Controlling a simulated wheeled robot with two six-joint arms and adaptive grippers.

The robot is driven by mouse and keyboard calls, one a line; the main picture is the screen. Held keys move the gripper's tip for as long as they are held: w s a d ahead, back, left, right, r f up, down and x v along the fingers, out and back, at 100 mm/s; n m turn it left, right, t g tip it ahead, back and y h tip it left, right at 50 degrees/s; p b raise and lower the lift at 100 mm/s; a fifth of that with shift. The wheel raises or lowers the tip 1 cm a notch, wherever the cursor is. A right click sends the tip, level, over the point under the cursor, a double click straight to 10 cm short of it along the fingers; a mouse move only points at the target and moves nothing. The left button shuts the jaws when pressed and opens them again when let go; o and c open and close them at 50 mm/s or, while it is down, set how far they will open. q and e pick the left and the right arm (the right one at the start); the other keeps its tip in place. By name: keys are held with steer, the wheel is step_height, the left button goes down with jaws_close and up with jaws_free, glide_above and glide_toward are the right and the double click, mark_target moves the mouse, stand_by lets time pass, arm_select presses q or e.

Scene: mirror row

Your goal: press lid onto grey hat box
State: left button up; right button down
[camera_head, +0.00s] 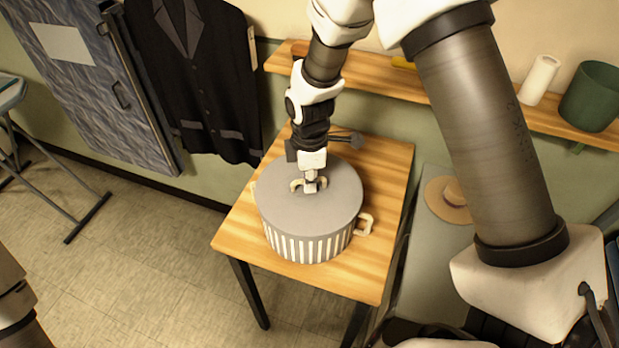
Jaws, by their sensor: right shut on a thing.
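The grey hat box (305,247) stands upright on a wooden table, with pale vertical stripes on its side and a cream handle at its right. Its round grey lid (335,205) lies over the top and looks level. I cannot tell from this angle whether its rim is fully down. My right gripper (310,184) points down at the lid's middle and is shut on the cream knob (296,186), which it partly hides. My left gripper is not in view; only part of my left arm shows at the lower left edge.
The wooden table (385,190) has bare room around the box. Behind it a wall shelf (390,86) carries a white roll (539,80) and a green pot (592,97). A dark jacket (200,80) hangs behind. A straw hat (449,200) lies at the right.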

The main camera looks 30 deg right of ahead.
steer(key=c, duration=0.7)
jaws_free()
step_height(320, 180, up, 8)
steer(key=p, duration=0.7)
steer(key=shift+c, duration=0.3)
